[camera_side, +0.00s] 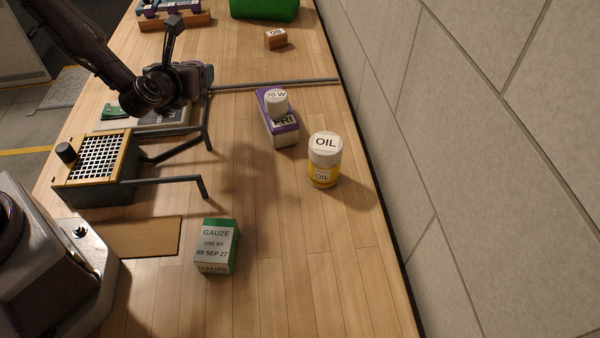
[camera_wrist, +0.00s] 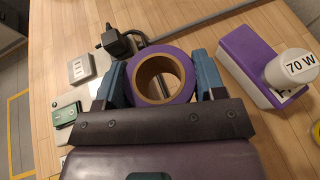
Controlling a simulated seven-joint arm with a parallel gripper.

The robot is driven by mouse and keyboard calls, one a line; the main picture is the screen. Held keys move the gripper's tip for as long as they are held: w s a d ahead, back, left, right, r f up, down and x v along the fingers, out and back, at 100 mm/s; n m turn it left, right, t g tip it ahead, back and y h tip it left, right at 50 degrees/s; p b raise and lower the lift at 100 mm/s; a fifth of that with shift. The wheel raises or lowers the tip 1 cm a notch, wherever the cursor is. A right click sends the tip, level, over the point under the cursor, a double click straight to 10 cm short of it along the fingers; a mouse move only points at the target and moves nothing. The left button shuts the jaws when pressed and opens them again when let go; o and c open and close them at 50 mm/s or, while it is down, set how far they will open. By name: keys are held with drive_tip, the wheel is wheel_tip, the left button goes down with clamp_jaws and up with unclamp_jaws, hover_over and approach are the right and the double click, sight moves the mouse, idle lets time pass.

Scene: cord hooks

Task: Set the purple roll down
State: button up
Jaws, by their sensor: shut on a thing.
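The purple roll (camera_wrist: 187,66), a purple ring with a brown core, sits between the blue fingers of my gripper (camera_wrist: 161,80) in the wrist view. The fingers press it from both sides, and its open core faces the camera. In the side view my gripper (camera_side: 190,78) is at the upper left, over the far part of the bench. I cannot make out the roll there. Whether the roll touches a surface below is not clear.
A purple and white box (camera_side: 289,134) with a 70 W white thing (camera_side: 277,100), an oil jar (camera_side: 324,160) and a gauze box (camera_side: 216,246) stand on the wooden bench. Dark hooks (camera_side: 205,180) jut from a grille-topped box (camera_side: 100,160). A grey rod (camera_side: 290,84) crosses behind. Bare wood lies mid-bench.

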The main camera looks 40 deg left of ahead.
drive_tip(key=d+f+m+t+h, duration=0.2)
drive_tip(key=d+m+h, duration=0.45)
drive_tip(key=d, duration=1.15)
drive_tip(key=m+g+h, duration=0.3)
drive_tip(key=m+h, duration=0.4)
drive_tip(key=h, duration=0.1)
hover_over(313, 242)
wheel_tip(313, 242, down, 2)
wheel_tip(313, 242, down, 5)
drive_tip(key=shift+d+r, duration=0.1)
drive_tip(key=shift+r, duration=0.1)
drive_tip(key=shift+h, duration=0.25)
drive_tip(key=shift+f, duration=2)
drive_tip(key=o, duration=0.9)
drive_tip(key=shift+f, duration=0.15)
drive_tip(key=shift+o, duration=0.2)
